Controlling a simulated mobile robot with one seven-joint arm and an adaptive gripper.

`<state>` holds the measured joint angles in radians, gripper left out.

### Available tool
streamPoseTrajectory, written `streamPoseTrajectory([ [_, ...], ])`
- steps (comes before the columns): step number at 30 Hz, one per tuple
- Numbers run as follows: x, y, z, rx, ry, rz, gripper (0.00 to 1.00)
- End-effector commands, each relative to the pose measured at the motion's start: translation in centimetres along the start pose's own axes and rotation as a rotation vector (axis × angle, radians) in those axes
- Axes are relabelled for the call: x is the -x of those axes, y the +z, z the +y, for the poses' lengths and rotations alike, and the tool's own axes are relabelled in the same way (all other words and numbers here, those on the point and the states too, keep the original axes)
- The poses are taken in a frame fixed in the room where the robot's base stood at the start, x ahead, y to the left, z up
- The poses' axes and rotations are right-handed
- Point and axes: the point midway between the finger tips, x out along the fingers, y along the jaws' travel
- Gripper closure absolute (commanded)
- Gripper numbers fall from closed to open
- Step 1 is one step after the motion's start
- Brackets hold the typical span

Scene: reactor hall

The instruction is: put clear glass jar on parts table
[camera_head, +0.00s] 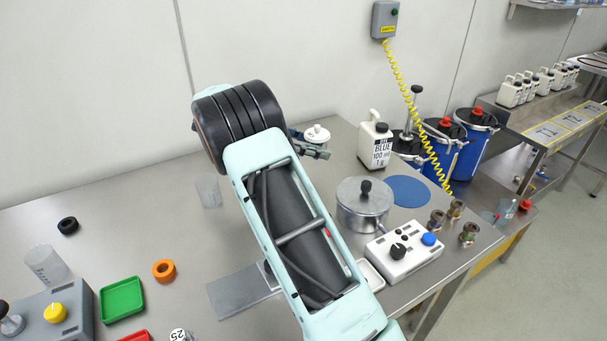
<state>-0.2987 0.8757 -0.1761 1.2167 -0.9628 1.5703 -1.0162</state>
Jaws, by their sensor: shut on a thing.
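My gripper (312,148) shows only in part beyond my arm, above the far part of the near steel table (330,165). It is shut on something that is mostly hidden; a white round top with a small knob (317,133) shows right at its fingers. I cannot tell if this is the clear glass jar. A small clear vessel (209,191) stands on the table left of my arm. A larger clear vessel with markings (45,264) stands at the far left. No label shows which table is the parts table.
A lidded metal pot (364,204), a white bottle (375,142), a blue disc (408,190) and a white control box (403,252) crowd the right side. A green tray (121,300) and orange ring (163,270) lie left. A second table (548,140) with white bottles stands back right.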

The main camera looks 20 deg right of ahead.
Motion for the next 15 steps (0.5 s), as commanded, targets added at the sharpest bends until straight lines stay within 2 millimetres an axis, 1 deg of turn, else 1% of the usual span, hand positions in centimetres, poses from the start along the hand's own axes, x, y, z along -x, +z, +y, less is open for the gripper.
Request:
streamPoseTrajectory([
  [1,-0.5,-1.1,0.0,0.004,-0.001,-0.002,0.92],
  [3,-0.9,-2.2,0.0,0.003,-0.001,-0.001,0.92],
  [8,-1.6,-3.7,0.0,0.000,0.000,-0.001,0.92],
  [15,-2.8,-6.5,0.0,0.000,-0.001,-0.002,0.92],
])
